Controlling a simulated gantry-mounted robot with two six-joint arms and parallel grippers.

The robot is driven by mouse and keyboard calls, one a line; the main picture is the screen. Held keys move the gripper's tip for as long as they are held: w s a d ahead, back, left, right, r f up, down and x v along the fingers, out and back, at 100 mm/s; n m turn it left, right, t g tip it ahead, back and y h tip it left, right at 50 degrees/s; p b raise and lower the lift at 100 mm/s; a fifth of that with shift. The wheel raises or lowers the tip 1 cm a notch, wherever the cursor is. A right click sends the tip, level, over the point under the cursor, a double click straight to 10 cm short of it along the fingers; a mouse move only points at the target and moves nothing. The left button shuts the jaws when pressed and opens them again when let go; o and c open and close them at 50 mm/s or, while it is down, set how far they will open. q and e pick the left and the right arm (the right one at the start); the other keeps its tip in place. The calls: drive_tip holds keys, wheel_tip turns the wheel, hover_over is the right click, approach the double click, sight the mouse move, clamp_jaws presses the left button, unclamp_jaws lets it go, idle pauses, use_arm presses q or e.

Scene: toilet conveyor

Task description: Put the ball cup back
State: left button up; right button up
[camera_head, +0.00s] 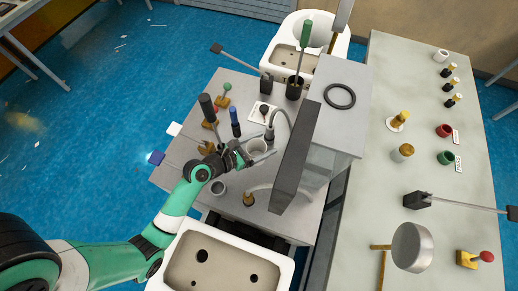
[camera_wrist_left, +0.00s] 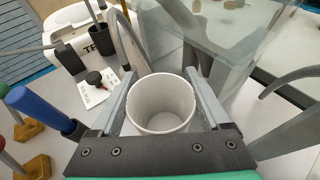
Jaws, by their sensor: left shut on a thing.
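My left gripper (camera_head: 244,155) reaches over the grey worktable (camera_head: 232,85) and is shut on a white, open-topped cup, which looks like the ball cup (camera_head: 258,146). In the left wrist view the cup (camera_wrist_left: 160,103) sits upright between the two grey fingers, one on each side, and looks empty inside. I cannot tell whether its base touches the table. My right gripper is in neither view.
A curved grey tube (camera_head: 281,117) and a dark upright panel (camera_head: 294,157) stand just right of the cup. A white toilet tank (camera_head: 215,262) lies at the front.

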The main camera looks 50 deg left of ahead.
sight(263, 150)
use_arm(q)
wheel_tip(263, 150, down, 4)
drive_tip(key=shift+f+b, duration=0.1)
drive_tip(key=shift+b, duration=0.6)
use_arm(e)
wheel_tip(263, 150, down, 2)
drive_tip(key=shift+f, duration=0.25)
use_arm(q)
wheel_tip(263, 150, down, 4)
drive_tip(key=shift+r+b, duration=0.2)
drive_tip(key=shift+b, duration=1)
drive_tip(key=shift+r, duration=0.1)
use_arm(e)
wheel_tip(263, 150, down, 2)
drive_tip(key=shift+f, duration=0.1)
use_arm(q)
drive_tip(key=o, duration=1.3)
drive_tip(key=shift+c, duration=0.2)
